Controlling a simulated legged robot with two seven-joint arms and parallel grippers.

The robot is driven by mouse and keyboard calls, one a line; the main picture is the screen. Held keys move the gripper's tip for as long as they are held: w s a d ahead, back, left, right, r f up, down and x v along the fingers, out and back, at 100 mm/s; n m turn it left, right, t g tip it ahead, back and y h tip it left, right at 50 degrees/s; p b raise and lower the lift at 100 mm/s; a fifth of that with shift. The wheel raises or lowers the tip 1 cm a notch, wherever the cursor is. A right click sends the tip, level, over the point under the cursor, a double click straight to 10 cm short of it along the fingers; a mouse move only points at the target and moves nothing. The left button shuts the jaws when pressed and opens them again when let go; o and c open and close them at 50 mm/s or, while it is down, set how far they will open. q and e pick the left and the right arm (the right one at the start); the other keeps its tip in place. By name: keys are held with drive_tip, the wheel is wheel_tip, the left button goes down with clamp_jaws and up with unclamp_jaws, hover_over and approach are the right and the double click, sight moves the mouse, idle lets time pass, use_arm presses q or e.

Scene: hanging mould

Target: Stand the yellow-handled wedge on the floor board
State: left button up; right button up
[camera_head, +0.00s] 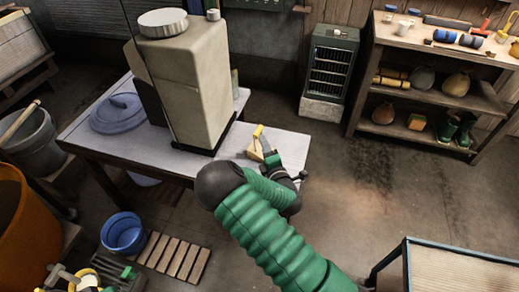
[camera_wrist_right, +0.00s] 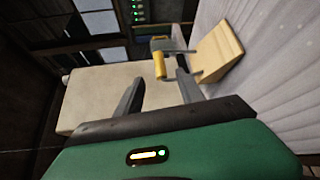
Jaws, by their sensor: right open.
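The wedge is a pale wooden block (camera_head: 255,151) with a yellow handle (camera_head: 259,131). It sits on the white tabletop, right of the tall beige box. In the right wrist view the wooden block (camera_wrist_right: 217,50) is beyond the right finger, and the yellow handle (camera_wrist_right: 159,65) shows between the fingertips, slightly beyond them. My right gripper (camera_head: 270,160) is at the wedge, open; its fingers (camera_wrist_right: 160,78) stand apart. Whether they touch the wedge, I cannot tell. A slatted wooden board (camera_head: 172,257) lies on the floor in front of the table. My left gripper is not seen.
The tall beige box (camera_head: 190,85) and a blue lid (camera_head: 117,113) stand on the table (camera_head: 85,130). A blue bucket (camera_head: 123,233) is left of the slatted board. An orange barrel (camera_head: 25,225) stands far left. Shelves (camera_head: 440,90) are at back right; the floor between is open.

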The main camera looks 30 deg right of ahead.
sight(257, 132)
drive_tip(key=x, duration=0.8)
drive_tip(key=shift+w+a, duration=0.15)
drive_tip(key=shift+a, duration=0.05)
drive_tip(key=shift+w+d+f, duration=0.15)
drive_tip(key=shift+w+f, duration=0.05)
drive_tip(key=shift+w, duration=0.25)
drive_tip(key=shift+s, duration=0.1)
clamp_jaws()
drive_tip(key=shift+f, duration=0.1)
idle(0.4)
